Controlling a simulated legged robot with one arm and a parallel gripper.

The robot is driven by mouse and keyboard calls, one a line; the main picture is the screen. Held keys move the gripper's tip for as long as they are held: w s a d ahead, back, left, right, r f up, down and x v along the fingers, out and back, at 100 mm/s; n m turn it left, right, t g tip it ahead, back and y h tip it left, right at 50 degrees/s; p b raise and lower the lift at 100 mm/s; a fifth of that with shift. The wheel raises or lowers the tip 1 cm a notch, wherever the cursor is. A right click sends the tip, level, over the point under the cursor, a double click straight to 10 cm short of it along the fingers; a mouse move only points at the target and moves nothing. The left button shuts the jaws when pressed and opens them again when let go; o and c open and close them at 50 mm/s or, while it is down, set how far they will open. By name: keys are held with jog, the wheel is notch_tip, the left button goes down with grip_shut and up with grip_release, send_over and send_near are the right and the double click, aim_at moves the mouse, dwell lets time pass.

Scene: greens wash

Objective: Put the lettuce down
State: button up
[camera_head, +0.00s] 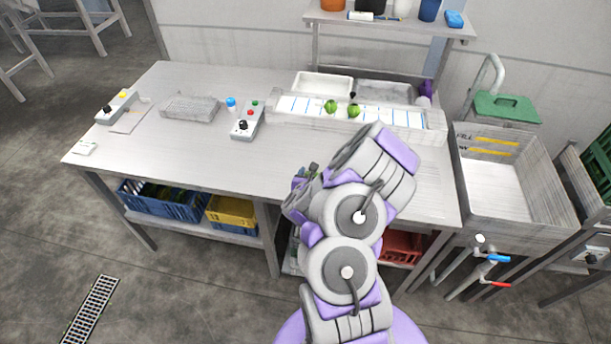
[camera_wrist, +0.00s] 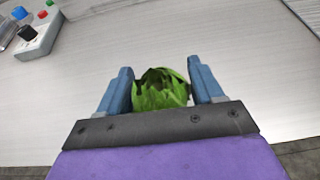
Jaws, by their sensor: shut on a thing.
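In the wrist view a green lettuce (camera_wrist: 160,92) sits between the two blue fingers of my gripper (camera_wrist: 162,88), which is shut on it. The bare grey tabletop (camera_wrist: 225,42) lies beyond it; I cannot tell whether the lettuce touches the table. In the head view my gripper (camera_head: 302,180) is mostly hidden behind my arm, over the front of the steel table (camera_head: 150,140). Two other green heads, one at the left (camera_head: 331,106) and one at the right (camera_head: 354,111), lie on the white, blue-striped strip (camera_head: 400,119) at the back of the table.
A control box (camera_head: 248,120) with buttons stands mid-table, near a blue-capped item (camera_head: 231,103) and a grey tray (camera_head: 190,108). Another control box (camera_head: 117,106) is at the left. A sink (camera_head: 500,185) adjoins on the right.

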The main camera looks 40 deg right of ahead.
jog(key=shift+w+d+f+b, duration=0.1)
jog(key=shift+w+d+b, duration=0.25)
jog(key=shift+b, duration=0.7)
jog(key=shift+w+d+f+b, duration=0.1)
jog(key=shift+w+b, duration=0.3)
jog(key=shift+b, duration=0.6)
jog(key=w+b, duration=0.2)
jog(key=w, duration=0.1)
jog(key=shift+d+f+b, duration=0.1)
jog(key=shift+d+b, duration=0.3)
jog(key=shift+w+d, duration=0.15)
jog(key=shift+w, duration=0.3)
jog(key=shift+w+d, duration=0.3)
jog(key=shift+w, duration=0.35)
jog(key=shift+s+f+b, duration=0.1)
jog(key=shift+f+b, duration=0.25)
jog(key=shift+f, duration=1.3)
jog(key=o, duration=1.1)
jog(key=shift+f, duration=0.1)
